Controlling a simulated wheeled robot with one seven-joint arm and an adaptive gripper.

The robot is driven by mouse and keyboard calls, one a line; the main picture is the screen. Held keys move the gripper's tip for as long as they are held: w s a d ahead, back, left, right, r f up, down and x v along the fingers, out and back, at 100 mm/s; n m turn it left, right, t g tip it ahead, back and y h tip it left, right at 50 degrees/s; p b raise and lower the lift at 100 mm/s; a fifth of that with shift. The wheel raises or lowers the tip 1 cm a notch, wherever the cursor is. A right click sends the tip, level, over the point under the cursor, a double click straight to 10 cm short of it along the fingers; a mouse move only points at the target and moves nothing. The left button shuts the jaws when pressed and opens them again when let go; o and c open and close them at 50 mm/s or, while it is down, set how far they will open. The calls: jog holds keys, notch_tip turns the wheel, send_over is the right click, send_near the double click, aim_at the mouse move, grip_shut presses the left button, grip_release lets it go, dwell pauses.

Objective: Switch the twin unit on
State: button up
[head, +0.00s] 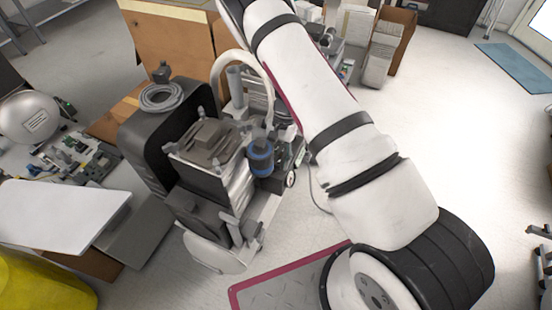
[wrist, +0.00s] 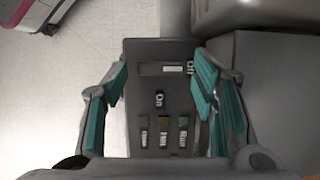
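In the wrist view a dark grey control panel (wrist: 145,80) lies between my gripper's fingers. My gripper (wrist: 161,78) is open, with teal pads on both sides of the panel and nothing held. I cannot tell whether the fingertips touch the panel. In the head view a compressor assembly (head: 205,138) stands left of my arm; I cannot make out the panel or my gripper there.
A black case (head: 145,135) carries a coiled grey hose (head: 162,97). A white board (head: 60,215) and a yellow container (head: 40,283) are at left. Cardboard boxes (head: 390,40) stand at the back. The floor (head: 470,130) at right is mostly clear.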

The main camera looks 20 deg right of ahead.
jog(key=c, duration=0.9)
